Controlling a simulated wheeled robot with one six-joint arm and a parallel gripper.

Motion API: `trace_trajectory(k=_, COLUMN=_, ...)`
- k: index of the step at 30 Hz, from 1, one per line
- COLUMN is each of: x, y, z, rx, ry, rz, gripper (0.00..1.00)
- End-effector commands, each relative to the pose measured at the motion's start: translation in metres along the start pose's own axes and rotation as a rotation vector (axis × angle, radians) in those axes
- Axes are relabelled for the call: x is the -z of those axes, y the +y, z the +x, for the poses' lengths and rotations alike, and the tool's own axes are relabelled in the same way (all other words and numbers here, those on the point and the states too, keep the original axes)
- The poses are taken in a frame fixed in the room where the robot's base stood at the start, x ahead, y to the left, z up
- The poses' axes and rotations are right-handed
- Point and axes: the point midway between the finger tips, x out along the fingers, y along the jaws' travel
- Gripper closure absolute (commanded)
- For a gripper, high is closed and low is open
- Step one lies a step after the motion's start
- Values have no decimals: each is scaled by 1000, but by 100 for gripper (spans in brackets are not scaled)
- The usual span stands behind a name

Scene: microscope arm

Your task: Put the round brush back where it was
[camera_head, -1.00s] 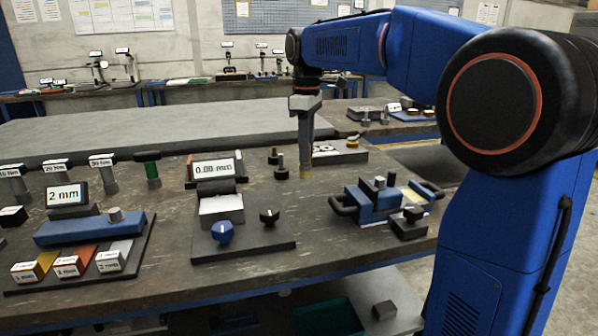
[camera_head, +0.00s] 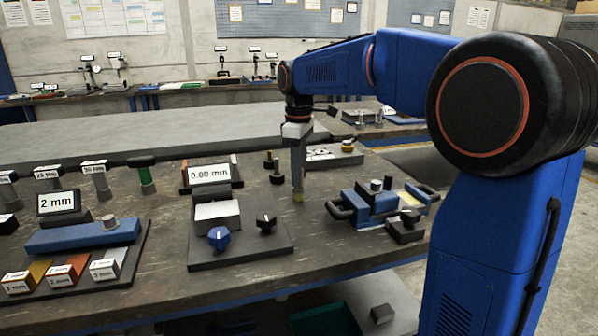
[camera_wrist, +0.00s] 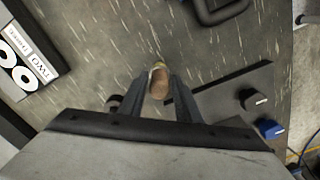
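The round brush shows a brown rounded handle (camera_wrist: 159,84) between my fingers in the wrist view, with a pale yellowish end just beyond it. My gripper (camera_head: 298,183) points straight down and is shut on the brush, which looks upright. It is over the worktable, between the grey knob plate and the blue clamp-like fixture. I cannot tell whether the brush's lower end touches the table. No marked place for the brush is clear in view.
The grey plate (camera_head: 235,255) with blue and black knobs is left and nearer. The blue fixture (camera_head: 380,203) with dark handles is right. A labelled plate (camera_wrist: 25,60) lies behind. Bare table surrounds the brush.

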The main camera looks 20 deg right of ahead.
Motion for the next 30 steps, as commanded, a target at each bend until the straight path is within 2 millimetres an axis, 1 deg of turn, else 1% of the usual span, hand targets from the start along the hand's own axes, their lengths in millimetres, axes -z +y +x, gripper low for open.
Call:
trace_trajectory(k=10, x=0, y=0, z=-1, rx=0, ry=0, rz=0, gripper=59)
trace_trajectory(k=14, x=0, y=1, z=-9, rx=-2, ry=2, rz=0, gripper=59)
trace_trajectory(k=17, x=0, y=1, z=-23, rx=-2, ry=2, rz=0, gripper=59)
trace_trajectory(k=24, x=1, y=1, z=-69, rx=-2, ry=2, rz=0, gripper=59)
trace_trajectory(k=30, x=0, y=0, z=-102, rx=-2, ry=2, rz=0, gripper=59)
